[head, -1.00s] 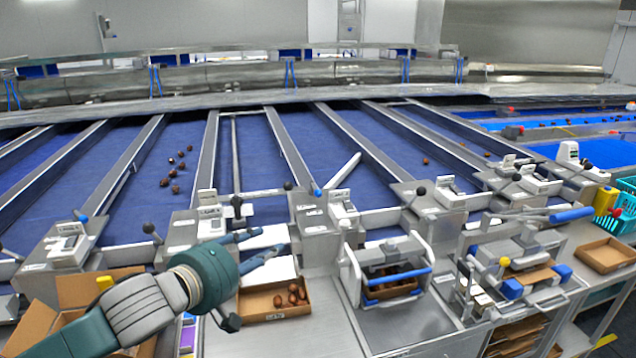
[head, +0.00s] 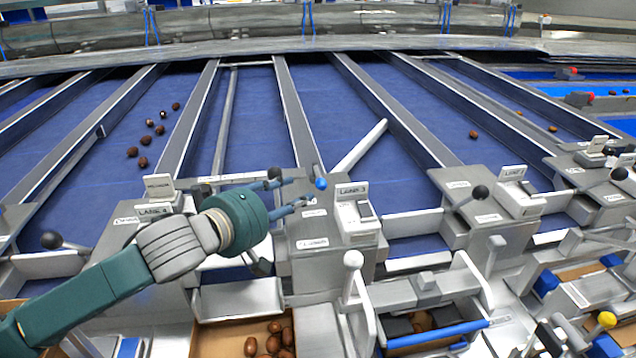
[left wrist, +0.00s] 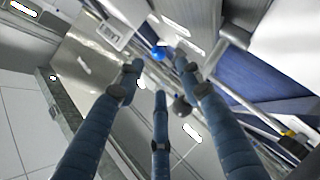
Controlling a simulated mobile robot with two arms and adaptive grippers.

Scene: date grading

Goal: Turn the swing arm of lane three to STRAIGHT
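The lane three housing (head: 305,262), with its "LANE 3" label (head: 352,190), stands at the middle of the head view. A pale swing arm (head: 361,146) slants up and right behind it across the blue belt. A blue ball knob (head: 320,183) sits near that arm's lower end; their join is hidden. My left gripper (head: 301,191) is open, its fingertips just left of the blue knob and apparently not closed on it. In the left wrist view the blue knob (left wrist: 158,53) shows just beyond and between the spread fingers (left wrist: 157,78). My right gripper is out of view.
A black knob (head: 274,173) stands close beside my left fingers. The lane four housing (head: 125,228) is to the left, and another housing (head: 480,225) to the right. A box with dates (head: 225,338) and a blue-handled frame (head: 437,335) stand in front.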

